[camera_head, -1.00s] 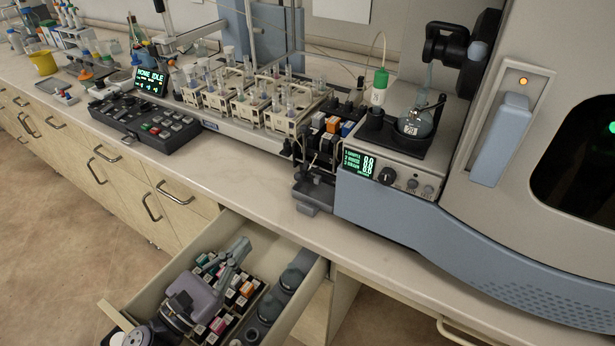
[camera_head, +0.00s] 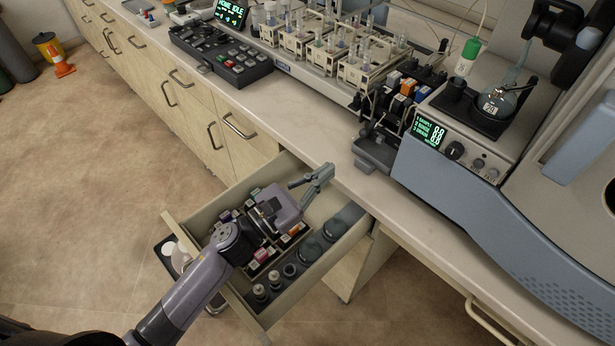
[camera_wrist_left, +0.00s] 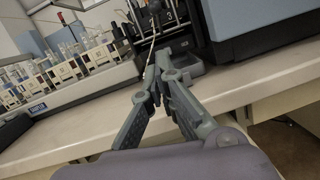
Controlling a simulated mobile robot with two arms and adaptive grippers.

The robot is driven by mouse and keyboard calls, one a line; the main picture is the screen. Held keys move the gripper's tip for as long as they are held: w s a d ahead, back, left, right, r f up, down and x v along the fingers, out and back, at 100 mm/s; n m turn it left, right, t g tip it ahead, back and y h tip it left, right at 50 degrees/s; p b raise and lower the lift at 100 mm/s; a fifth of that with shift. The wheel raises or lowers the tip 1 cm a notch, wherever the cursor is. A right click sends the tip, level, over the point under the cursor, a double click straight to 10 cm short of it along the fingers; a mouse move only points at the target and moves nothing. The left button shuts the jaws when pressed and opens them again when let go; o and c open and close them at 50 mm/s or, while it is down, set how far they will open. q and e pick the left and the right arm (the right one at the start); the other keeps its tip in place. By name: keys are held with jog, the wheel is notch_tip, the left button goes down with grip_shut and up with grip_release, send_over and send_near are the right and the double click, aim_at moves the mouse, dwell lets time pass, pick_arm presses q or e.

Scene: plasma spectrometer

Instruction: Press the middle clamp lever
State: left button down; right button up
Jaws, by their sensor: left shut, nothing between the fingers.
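The pump (camera_head: 392,112) is a dark block with side-by-side cassettes at the bench's front edge, left of the blue-grey instrument. Its top carries a whitish, an orange and a blue piece; the orange piece (camera_head: 408,87) is in the middle. I cannot make out the lever shapes. My left gripper (camera_head: 322,174) is shut and empty, above the open drawer near the bench edge, lower left of the pump and apart from it. In the left wrist view the closed fingertips (camera_wrist_left: 158,72) point toward the pump, partly covering its lower part. My right gripper is not in view.
An open drawer (camera_head: 355,235) with small boxes and bottles lies under my left arm. A rack of vials (camera_head: 330,45) stands left of the pump. A display unit (camera_head: 455,150) and flask (camera_head: 497,102) stand right. The bench front (camera_head: 300,125) is clear.

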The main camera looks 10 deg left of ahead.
pick_arm(q)
jog(key=w+d+r+p, duration=0.3)
jog(key=w+d+r, duration=0.1)
dwell(0.5)
